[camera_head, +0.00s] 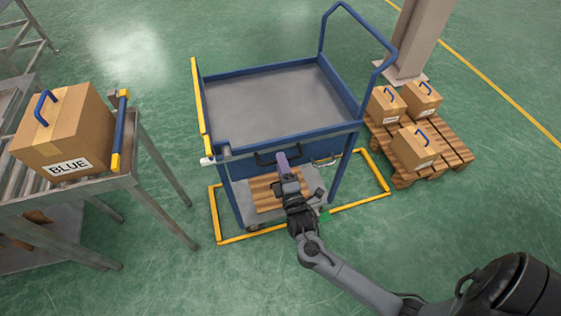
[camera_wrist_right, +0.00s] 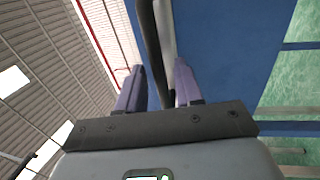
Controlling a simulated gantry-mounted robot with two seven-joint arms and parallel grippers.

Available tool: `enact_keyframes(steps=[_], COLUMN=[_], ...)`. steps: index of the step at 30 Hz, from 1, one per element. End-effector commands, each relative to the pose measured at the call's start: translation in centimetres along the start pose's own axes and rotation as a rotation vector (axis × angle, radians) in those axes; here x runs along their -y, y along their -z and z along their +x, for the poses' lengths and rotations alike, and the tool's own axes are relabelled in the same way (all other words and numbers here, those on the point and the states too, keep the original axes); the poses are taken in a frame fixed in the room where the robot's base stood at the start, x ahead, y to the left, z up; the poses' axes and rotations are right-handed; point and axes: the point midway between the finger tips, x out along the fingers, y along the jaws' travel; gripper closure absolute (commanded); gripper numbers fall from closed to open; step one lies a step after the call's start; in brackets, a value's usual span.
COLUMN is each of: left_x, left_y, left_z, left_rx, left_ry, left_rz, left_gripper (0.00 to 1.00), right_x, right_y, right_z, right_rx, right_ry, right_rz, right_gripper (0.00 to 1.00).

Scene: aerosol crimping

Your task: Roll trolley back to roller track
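The trolley (camera_head: 262,102) is blue-framed with an empty grey top and a lower shelf. It stands within a yellow floor outline, apart from the roller track (camera_head: 120,180) on the left. A dark handle (camera_head: 264,158) is on its near side. My right gripper (camera_head: 284,165) is at this handle. In the right wrist view, a dark handle bar (camera_wrist_right: 153,45) passes between the gripper's parted fingers (camera_wrist_right: 160,88), with a gap showing beside the left finger. The blue trolley panel (camera_wrist_right: 220,45) is right behind. My left gripper is not in view.
A carton labelled BLUE (camera_head: 68,130) with a blue handle sits on the roller track. A pallet (camera_head: 455,155) with three cartons stands right of the trolley, near a pillar (camera_head: 418,35). Green floor (camera_head: 180,265) is clear between track and trolley and in front.

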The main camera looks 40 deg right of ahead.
Motion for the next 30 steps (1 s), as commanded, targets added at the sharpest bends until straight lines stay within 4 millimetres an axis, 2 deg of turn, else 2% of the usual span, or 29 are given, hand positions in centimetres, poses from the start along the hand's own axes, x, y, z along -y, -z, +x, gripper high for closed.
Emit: enact_keyframes(steps=[6, 15, 22, 30], left_x=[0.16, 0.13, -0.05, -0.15], left_y=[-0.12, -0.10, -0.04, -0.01], left_z=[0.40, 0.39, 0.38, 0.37], left_rx=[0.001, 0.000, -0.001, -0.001], left_ry=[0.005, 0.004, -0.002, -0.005], left_rz=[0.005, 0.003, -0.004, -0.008], left_gripper=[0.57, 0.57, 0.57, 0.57], right_x=[0.03, -0.02, -0.01, -0.02], right_y=[-0.03, -0.03, -0.02, -0.02], right_z=[1.29, 1.42, 1.40, 1.39], right_rx=[0.000, 0.000, 0.000, 0.000], right_ry=[0.000, 0.001, 0.001, 0.001], right_rz=[-0.001, -0.001, 0.000, 0.000], right_gripper=[0.65, 0.65, 1.00, 1.00])
